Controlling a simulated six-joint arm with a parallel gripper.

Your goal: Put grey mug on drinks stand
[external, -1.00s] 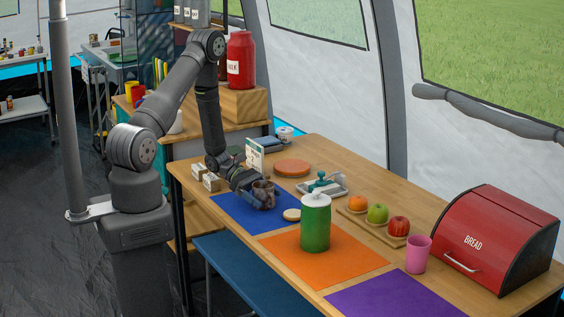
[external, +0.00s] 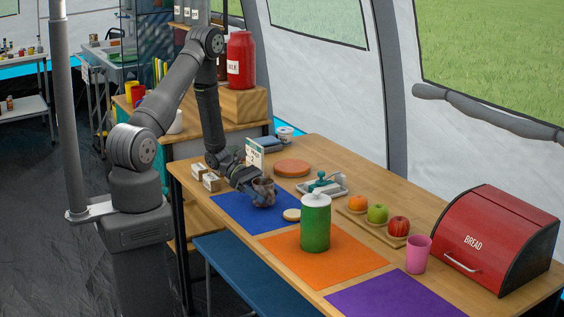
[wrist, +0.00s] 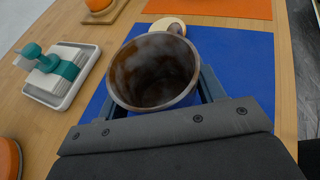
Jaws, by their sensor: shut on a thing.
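The grey mug (external: 264,191), with a brownish inside, is held upright in my gripper (external: 250,184) over the blue mat (external: 228,212). In the wrist view the mug (wrist: 153,75) sits between the two fingers (wrist: 160,103), its open mouth facing the camera and looking empty. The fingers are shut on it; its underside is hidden. I cannot tell for sure which thing is the drinks stand. A small round wooden piece (external: 292,215) lies by the mat's right corner, and a terracotta disc (external: 292,168) lies behind.
A green canister (external: 315,225) stands on the orange mat (external: 347,262), right of the mug. A white tray with a teal-handled thing (external: 322,184), a fruit board (external: 356,221), a pink cup (external: 418,254) and a red bread bin (external: 495,240) stand farther right. Small boxes (external: 211,182) are near my gripper.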

